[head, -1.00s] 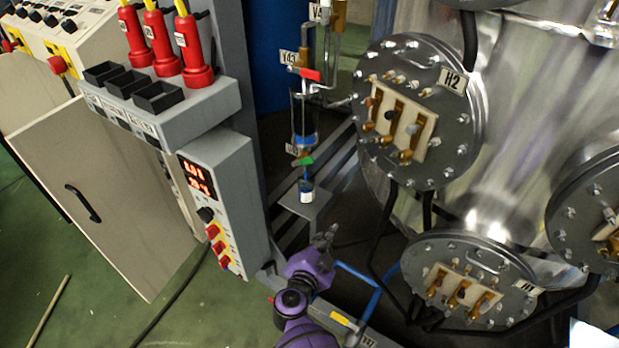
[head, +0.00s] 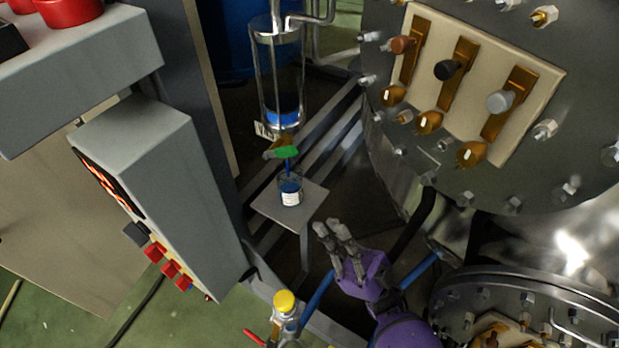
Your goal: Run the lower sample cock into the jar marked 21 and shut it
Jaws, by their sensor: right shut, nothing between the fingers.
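The lower sample cock (head: 285,152), with a green handle lying roughly crosswise, sits under a glass receiver (head: 277,75) holding blue liquid at its bottom. A thin blue line runs from below the cock down to the small jar (head: 291,191). The jar stands upright on a grey shelf plate (head: 310,210), with blue inside and a white label too small to read. My right gripper (head: 331,228) is shut and empty, below and right of the jar, apart from both jar and cock. My left gripper is out of view.
A large bolted flange (head: 450,165) with brass terminals stands close on the right. A grey control box (head: 170,190) with red switches is on the left. A yellow-capped fitting (head: 285,302) and blue pipe (head: 318,292) are low in front. Grey frame bars (head: 335,125) run behind the shelf.

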